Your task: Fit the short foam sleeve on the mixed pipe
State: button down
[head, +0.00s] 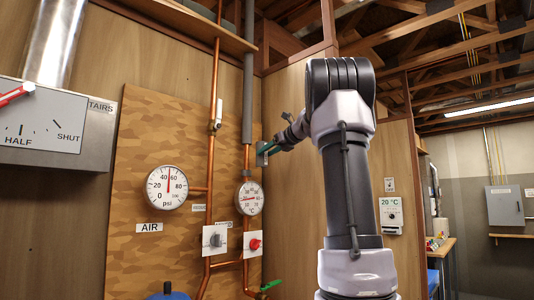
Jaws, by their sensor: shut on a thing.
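Bare copper of this pipe, the mixed pipe (246,158), shows below the foam. My gripper (263,150) reaches in from the right, close beside the foam's lower end. It is small and partly hidden at this angle. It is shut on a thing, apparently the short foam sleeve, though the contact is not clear.
A left copper pipe (212,150) runs alongside. The AIR gauge (167,187), a smaller gauge (250,198), a grey knob (215,240) and a red knob (254,244) sit close below. A wooden shelf (190,18) crosses above. A thermostat (390,215) hangs at right.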

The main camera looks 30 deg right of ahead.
aim_at(248, 157)
jog(key=shift+w+a, duration=0.3)
jog(key=shift+w, duration=0.45)
jog(key=shift+w+a, duration=0.25)
jog(key=shift+w, duration=0.55)
jog(key=shift+w+a, duration=0.3)
jog(key=shift+w, duration=0.45)
jog(key=shift+w+a, duration=0.35)
jog(key=shift+w, duration=0.55)
jog(key=shift+w+a, duration=0.3)
jog(key=shift+w, duration=0.6)
jog(key=shift+c, duration=1)
grip_release()
jog(key=v, duration=1)
jog(key=shift+s+d, duration=0.2)
jog(key=shift+s, duration=0.15)
jog(key=shift+r, duration=0.1)
